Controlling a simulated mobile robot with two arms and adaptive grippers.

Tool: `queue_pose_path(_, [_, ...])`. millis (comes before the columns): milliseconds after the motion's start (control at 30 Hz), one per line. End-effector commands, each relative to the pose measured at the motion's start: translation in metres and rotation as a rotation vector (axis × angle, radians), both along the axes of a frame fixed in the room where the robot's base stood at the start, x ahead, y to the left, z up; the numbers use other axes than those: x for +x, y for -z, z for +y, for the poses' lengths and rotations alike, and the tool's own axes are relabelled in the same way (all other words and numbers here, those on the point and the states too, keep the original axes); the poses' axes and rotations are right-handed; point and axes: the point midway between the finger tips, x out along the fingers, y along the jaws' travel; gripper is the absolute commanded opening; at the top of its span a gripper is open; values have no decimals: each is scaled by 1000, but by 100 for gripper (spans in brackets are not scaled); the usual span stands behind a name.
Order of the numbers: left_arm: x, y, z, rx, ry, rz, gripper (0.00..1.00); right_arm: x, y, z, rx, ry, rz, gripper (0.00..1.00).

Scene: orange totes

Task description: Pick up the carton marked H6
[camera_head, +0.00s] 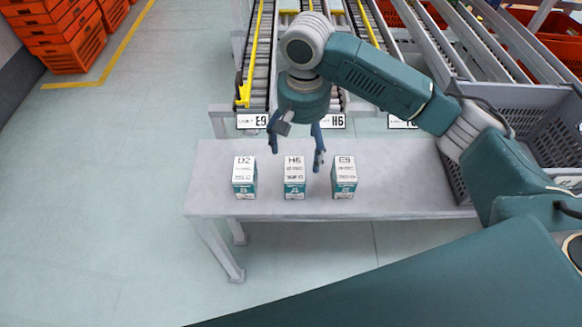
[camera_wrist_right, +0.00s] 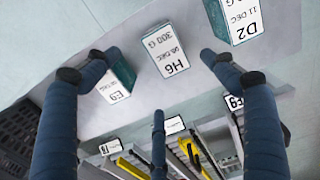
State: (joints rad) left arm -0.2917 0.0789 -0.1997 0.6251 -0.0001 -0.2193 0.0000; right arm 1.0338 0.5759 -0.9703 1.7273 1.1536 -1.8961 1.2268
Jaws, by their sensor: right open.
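The carton marked H6 (camera_head: 294,178) stands upright on the grey table, between the D2 carton (camera_head: 244,178) on the left and the E9 carton (camera_head: 344,177) on the right. My right gripper (camera_head: 297,148) is open and empty above the table, just behind and over the H6 carton, apart from it. In the right wrist view the H6 carton (camera_wrist_right: 168,52) lies ahead between the spread fingers. There the D2 carton (camera_wrist_right: 236,20) is at the upper right and the E9 carton (camera_wrist_right: 115,82) is partly hidden by a finger. My left gripper does not show.
The grey table (camera_head: 405,197) has free room right of the E9 carton. A grey crate (camera_head: 515,105) stands at the table's right end. Roller conveyors with labels E9 (camera_head: 252,121) and H6 (camera_head: 332,121) lie behind. Orange totes (camera_head: 65,55) are stacked at the far left.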

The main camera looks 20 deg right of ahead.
Motion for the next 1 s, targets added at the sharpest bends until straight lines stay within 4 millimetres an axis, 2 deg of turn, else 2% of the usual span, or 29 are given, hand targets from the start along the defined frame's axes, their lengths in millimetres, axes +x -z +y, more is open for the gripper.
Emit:
queue_pose_path(167, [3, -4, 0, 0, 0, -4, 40, -1, 28, -1, -2, 1, 5, 83])
queue_pose_path(400, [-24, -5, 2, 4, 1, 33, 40, 0, 51, 0, 0, 1, 2, 83])
queue_pose_path(500, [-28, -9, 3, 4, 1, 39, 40, 1, 60, 1, -1, 0, 3, 83])
queue_pose_path(800, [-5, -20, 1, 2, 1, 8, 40, 5, 100, 2, -2, 0, 2, 83])
queue_pose_path(1000, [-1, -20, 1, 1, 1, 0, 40, 6, 104, 3, 0, -2, -1, 83])
